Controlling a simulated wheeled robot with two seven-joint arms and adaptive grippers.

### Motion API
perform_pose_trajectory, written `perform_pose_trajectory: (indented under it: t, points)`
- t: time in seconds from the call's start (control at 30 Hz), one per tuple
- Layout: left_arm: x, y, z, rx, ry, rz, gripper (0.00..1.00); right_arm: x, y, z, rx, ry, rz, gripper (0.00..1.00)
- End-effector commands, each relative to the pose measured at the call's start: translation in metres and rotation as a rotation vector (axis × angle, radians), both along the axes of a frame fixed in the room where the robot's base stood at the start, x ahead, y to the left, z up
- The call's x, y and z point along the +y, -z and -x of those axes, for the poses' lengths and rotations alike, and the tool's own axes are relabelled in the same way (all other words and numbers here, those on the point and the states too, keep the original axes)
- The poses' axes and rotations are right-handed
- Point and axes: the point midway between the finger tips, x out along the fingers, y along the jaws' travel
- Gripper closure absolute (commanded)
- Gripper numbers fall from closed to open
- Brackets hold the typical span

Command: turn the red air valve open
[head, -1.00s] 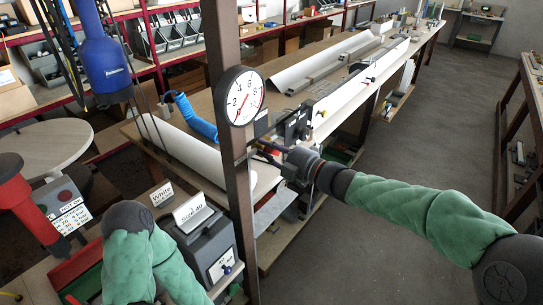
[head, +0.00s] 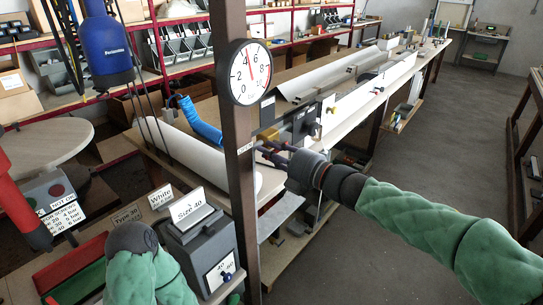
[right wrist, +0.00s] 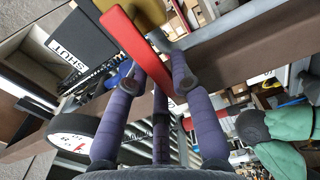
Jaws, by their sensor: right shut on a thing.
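The red air valve's lever (right wrist: 135,48) is a flat red bar running diagonally in the right wrist view. The purple fingers of my right gripper (right wrist: 157,82) are on either side of its lower end, shut on it. A yellow part (right wrist: 143,12) sits behind the lever's upper end. In the head view my right gripper (head: 272,150) reaches in from the right, just beside the brown post; the lever cannot be made out there. The round gauge (head: 249,72) on the post has its red needle pointing upward.
The brown post (head: 238,190) stands close to my right gripper. A dark plate labelled SHUT (right wrist: 75,45) lies beside the lever. A long bench (head: 350,110) with white profiles runs behind. A grey box with a Size 40 card (head: 193,206) stands at front left.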

Motion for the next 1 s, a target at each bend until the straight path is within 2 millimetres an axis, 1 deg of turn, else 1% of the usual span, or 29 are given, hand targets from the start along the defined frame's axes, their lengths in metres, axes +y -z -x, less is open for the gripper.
perform_pose_trajectory:
  t: [0.03,0.53,0.57,0.6,0.63,1.0]
  points:
    - [0.0,0.0022,-0.0001,0.0,0.0,0.0,0.6,0.0003,0.0029,0.0001,-0.005,0.0,0.007,1.0]
    - [0.0,0.0032,-0.0001,0.0,0.0,0.0,0.6,0.0004,0.0032,0.0001,-0.018,-0.001,0.018,1.0]
    - [0.0,0.0032,-0.0001,0.0,0.0,0.0,0.6,0.0004,0.0032,0.0001,-0.018,-0.001,0.018,0.71]
    - [0.0,0.0032,-0.0001,0.0,0.0,0.0,0.6,0.0004,0.0033,0.0002,-0.018,-0.001,0.018,0.6]
    - [0.0,0.0032,-0.0001,0.0,0.0,0.0,0.6,0.0004,0.0033,0.0002,-0.017,-0.001,0.017,0.51]
    - [0.0,0.0032,-0.0001,0.0,0.0,0.0,0.6,-0.0016,0.0017,0.001,-0.019,0.0,0.015,0.51]
